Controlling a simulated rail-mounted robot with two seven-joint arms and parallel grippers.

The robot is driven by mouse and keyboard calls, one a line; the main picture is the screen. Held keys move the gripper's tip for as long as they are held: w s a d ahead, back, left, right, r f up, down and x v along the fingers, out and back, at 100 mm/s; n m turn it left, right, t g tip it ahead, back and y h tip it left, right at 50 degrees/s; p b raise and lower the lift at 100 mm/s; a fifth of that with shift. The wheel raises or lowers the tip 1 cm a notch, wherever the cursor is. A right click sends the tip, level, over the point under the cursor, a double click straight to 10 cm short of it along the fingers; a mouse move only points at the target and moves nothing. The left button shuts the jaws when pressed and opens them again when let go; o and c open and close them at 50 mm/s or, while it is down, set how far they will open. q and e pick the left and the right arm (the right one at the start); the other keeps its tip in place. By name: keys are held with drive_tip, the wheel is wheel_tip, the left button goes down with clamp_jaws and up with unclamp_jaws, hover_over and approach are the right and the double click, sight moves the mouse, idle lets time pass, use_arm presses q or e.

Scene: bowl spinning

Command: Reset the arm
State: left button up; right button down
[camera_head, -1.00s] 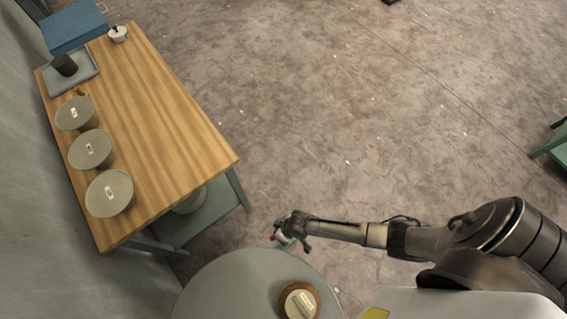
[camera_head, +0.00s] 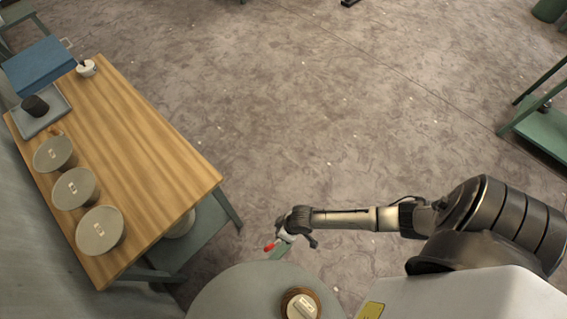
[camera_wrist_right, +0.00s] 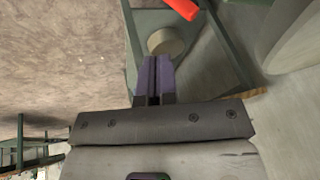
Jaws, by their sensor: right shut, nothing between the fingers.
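My right arm comes in from the right in the head view, stretched out toward the left over the floor. My right gripper (camera_head: 283,246) is at its end, near the far edge of the round grey table (camera_head: 228,294). In the right wrist view the two purple fingers (camera_wrist_right: 152,80) are together with nothing between them. A small red piece (camera_head: 269,247) shows beside the gripper, and a red-orange piece (camera_wrist_right: 183,8) shows at the top of the wrist view; I cannot tell what it belongs to. My left gripper is not in view.
A wooden table (camera_head: 150,150) at left bears several grey lidded round containers, including one at its near end (camera_head: 99,231), a grey tray (camera_head: 58,113) with a dark cup (camera_head: 35,106), and a white bowl (camera_head: 87,68). A green shelf (camera_head: 540,130) stands at right. The floor between is open.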

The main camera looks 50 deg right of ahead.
drive_tip(key=v, duration=0.2)
drive_tip(key=shift+a+r, duration=0.1)
drive_tip(key=shift+r, duration=0.4)
wheel_tip(320, 180, up, 15)
drive_tip(key=w+d+n+h, duration=0.2)
drive_tip(key=n+h, duration=0.1)
drive_tip(key=s+d+r+m+t, duration=0.1)
drive_tip(key=s+r+m+t, duration=0.2)
drive_tip(key=r, duration=0.6)
drive_tip(key=s+f+m+g, duration=0.1)
drive_tip(key=s+f+g, duration=0.2)
drive_tip(key=s, duration=0.4)
wheel_tip(320, 180, up, 17)
drive_tip(key=p, duration=1.7)
